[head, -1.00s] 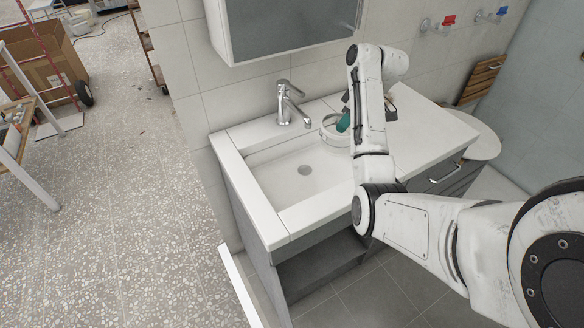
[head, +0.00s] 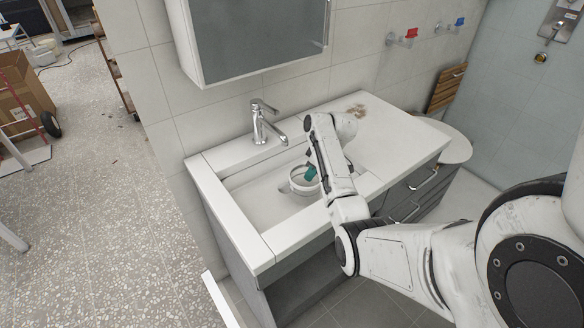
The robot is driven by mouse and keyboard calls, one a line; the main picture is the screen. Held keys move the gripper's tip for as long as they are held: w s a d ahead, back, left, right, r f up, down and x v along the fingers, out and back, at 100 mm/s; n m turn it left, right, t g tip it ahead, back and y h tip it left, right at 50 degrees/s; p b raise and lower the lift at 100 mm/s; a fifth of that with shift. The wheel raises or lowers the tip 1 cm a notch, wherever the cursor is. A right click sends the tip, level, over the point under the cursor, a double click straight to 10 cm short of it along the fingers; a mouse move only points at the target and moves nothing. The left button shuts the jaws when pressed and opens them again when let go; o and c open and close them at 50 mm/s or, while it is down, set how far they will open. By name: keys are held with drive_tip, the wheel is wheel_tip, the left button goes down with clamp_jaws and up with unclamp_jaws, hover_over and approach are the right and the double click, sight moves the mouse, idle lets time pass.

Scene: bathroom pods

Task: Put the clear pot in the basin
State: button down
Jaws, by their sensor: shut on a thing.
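The clear pot (head: 299,186) is a round, pale see-through vessel with a visible rim. It is inside the outline of the white basin (head: 262,204), at the basin's right part, below the faucet. I cannot tell whether its base touches the basin floor. My gripper (head: 309,173) is at the pot's right rim, with a teal part showing there. It is shut on the pot. The fingertips are mostly hidden by my arm, which also covers part of the pot's right side.
A chrome faucet (head: 263,122) stands behind the basin. A mirror cabinet (head: 253,38) hangs above. The counter (head: 385,140) to the right is bare except for a brownish patch near the wall. Drawers with handles are below it.

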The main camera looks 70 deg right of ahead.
drive_tip(key=w, duration=0.6)
drive_tip(key=shift+w+a+r, duration=0.1)
drive_tip(key=shift+w+r, duration=0.15)
drive_tip(key=shift+w, duration=0.1)
drive_tip(key=shift+f, duration=0.65)
drive_tip(key=shift+f, duration=0.25)
drive_tip(key=c, duration=1.2)
unclamp_jaws()
drive_tip(key=shift+r, duration=0.5)
drive_tip(key=p+v, duration=0.1)
drive_tip(key=v, duration=1)
drive_tip(key=shift+s+r, duration=0.15)
drive_tip(key=shift+r, duration=0.05)
